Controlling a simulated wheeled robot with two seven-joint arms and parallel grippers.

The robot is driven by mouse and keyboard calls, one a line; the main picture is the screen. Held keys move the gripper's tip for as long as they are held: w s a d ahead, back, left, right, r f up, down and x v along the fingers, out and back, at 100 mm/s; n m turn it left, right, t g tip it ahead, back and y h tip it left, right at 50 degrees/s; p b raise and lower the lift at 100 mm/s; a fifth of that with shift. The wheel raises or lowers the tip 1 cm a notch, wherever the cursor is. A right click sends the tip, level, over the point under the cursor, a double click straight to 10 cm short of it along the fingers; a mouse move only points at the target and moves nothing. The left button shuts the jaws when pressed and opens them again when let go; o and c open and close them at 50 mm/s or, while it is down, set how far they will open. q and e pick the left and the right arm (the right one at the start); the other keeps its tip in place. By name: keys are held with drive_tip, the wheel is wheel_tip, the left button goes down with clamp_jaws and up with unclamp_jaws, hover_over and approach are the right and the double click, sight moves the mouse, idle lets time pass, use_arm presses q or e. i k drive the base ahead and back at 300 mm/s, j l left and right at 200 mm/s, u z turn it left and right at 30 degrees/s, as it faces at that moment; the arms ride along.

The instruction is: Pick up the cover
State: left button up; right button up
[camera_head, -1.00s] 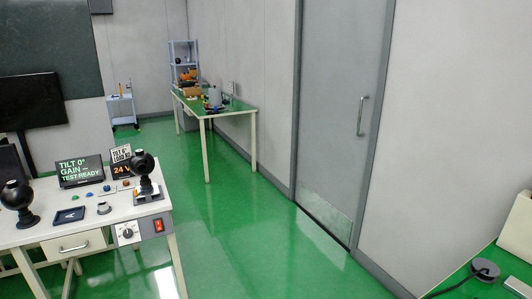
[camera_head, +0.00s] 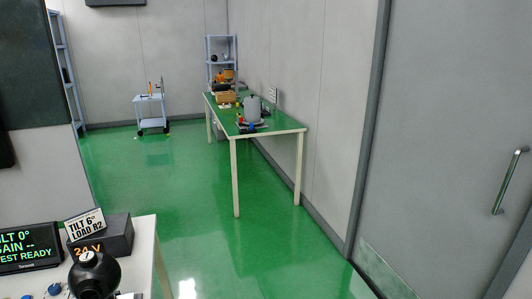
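I cannot pick out a cover for certain in this view. On the far green-topped table (camera_head: 283,124), a grey rounded object (camera_head: 251,109) stands on a dark base near the front, with small coloured items beside it. Neither of my grippers shows.
A display (camera_head: 28,247) and a dark box with a tilt sign (camera_head: 101,236) sit on the near table. A grey door (camera_head: 450,130) is at right. A small cart (camera_head: 150,108) and a shelf (camera_head: 221,49) stand at the back. The green floor between is open.

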sight(252, 105)
drive_tip(key=i, duration=2.9)
drive_tip(key=i+u, duration=0.1)
drive_tip(key=i, duration=0.85)
drive_tip(key=i+l+u, duration=0.1)
drive_tip(key=i, duration=0.85)
drive_tip(key=l, duration=0.1)
